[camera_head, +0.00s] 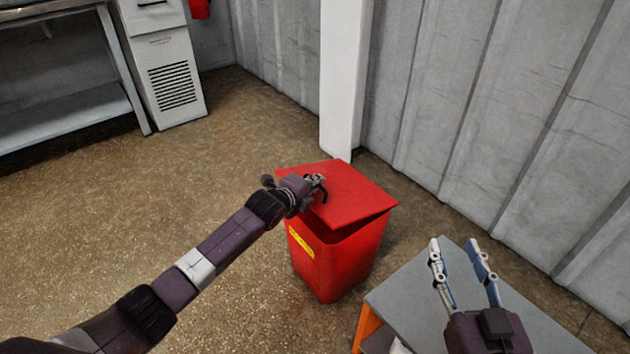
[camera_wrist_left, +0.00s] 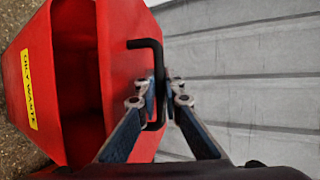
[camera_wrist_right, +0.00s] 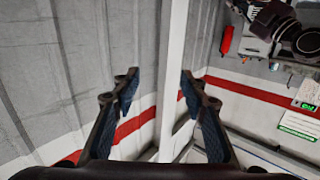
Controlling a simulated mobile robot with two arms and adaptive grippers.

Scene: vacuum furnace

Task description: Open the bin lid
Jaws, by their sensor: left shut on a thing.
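The red bin (camera_head: 335,265) stands on the floor with a yellow label (camera_head: 301,241) on its side. Its red lid (camera_head: 350,195) is tilted, with its near edge raised and a dark gap below it. In the left wrist view the bin (camera_wrist_left: 50,135) shows its dark opening beside the lid (camera_wrist_left: 120,50). My left gripper (camera_head: 314,186) is shut on the black lid handle (camera_wrist_left: 158,60), with the fingertips on either side of the bar. My right gripper (camera_head: 457,245) is open and empty above a grey table; the right wrist view shows nothing between its fingers.
The grey-topped table (camera_head: 400,295) is close to the bin's right. A white pillar (camera_head: 341,90) and grey wall (camera_head: 430,80) stand behind the bin. A white cabinet (camera_head: 170,75) and metal bench (camera_head: 60,120) are at the far left. The floor left of the bin is clear.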

